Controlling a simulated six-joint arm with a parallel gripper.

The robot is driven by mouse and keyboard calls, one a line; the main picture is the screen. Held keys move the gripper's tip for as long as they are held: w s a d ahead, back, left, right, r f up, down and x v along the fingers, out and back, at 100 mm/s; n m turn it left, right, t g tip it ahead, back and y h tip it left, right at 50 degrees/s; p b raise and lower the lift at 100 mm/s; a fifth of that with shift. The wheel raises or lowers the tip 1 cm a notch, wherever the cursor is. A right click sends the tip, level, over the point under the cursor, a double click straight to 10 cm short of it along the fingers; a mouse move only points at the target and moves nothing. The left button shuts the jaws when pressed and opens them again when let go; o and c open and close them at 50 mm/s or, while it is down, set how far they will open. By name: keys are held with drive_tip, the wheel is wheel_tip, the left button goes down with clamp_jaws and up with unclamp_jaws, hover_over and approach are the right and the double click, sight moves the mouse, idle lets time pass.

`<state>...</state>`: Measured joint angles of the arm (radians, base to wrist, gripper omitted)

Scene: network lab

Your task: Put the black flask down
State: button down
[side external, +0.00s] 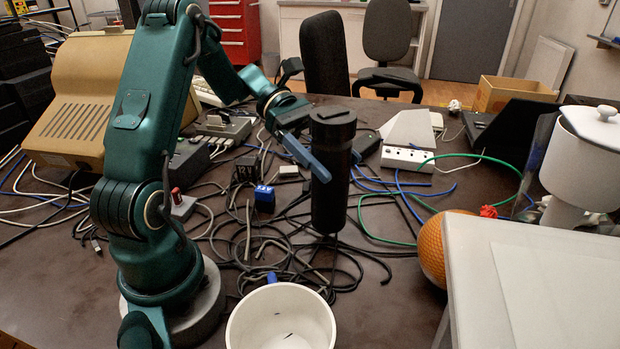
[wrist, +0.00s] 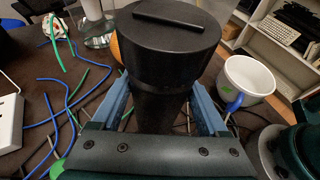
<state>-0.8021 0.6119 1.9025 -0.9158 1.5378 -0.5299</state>
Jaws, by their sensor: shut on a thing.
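The black flask (side external: 332,180) is a tall dark cylinder with a wider lid, upright near the middle of the table in the side external view. My gripper (side external: 318,172) has its blue fingers at the flask's upper body, just below the lid. In the wrist view the flask (wrist: 165,50) fills the top middle, and the fingers of my gripper (wrist: 163,112) are shut on its two sides. The flask's base is near the cables in the side view; whether it touches the table (side external: 400,285) I cannot tell.
Tangled black cables (side external: 290,245) lie around and below the flask. A white pot (side external: 281,318) stands in front, an orange ball (side external: 436,248) and a white box (side external: 540,285) to the right. Bare table shows at front right of the pot.

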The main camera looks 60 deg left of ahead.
drive_tip(key=shift+f, duration=1.6)
unclamp_jaws()
approach(343, 187)
drive_tip(key=v, duration=0.5)
drive_tip(key=shift+w+a+f, duration=0.1)
drive_tip(key=shift+w+a, duration=0.05)
